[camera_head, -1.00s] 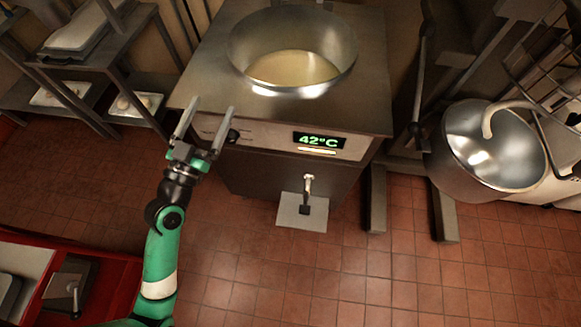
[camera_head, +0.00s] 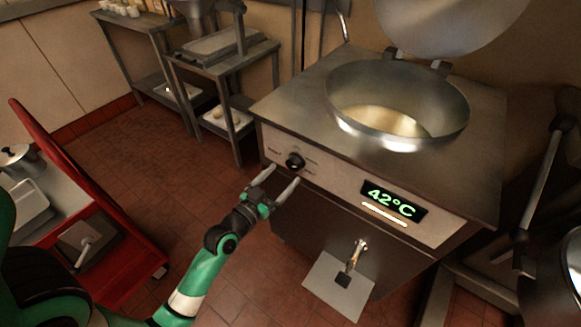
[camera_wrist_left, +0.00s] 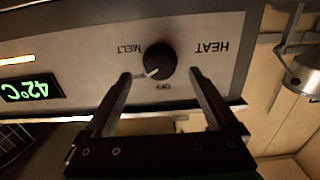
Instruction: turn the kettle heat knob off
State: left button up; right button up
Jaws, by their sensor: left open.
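The black heat knob (camera_head: 294,161) is on the front panel of the steel kettle (camera_head: 450,150), left of the display reading 42°C. In the left wrist view, which is upside down, the knob (camera_wrist_left: 159,58) has a white mark pointing to the lower left, beside the word OFF, towards a small label partly hidden by a finger. MELT and HEAT labels flank the knob. My left gripper (camera_head: 280,177) is open and empty, just in front of the panel. Its fingertips (camera_wrist_left: 160,73) lie either side of the knob in the picture; contact cannot be told. My right gripper is out of view.
A spout (camera_head: 357,252) sticks out below the display, above a grey plate (camera_head: 325,290). A red cart (camera_head: 125,265) stands at left. Steel shelving (camera_head: 222,65) stands behind. The tiled floor between cart and kettle is clear.

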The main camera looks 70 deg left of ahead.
aim_at(291, 167)
pick_arm(q)
jog(key=x, duration=0.4)
jog(key=shift+w+a+b, duration=0.2)
jog(key=shift+w+b, duration=0.1)
jog(key=shift+w, duration=0.05)
jog(key=c, duration=1.3)
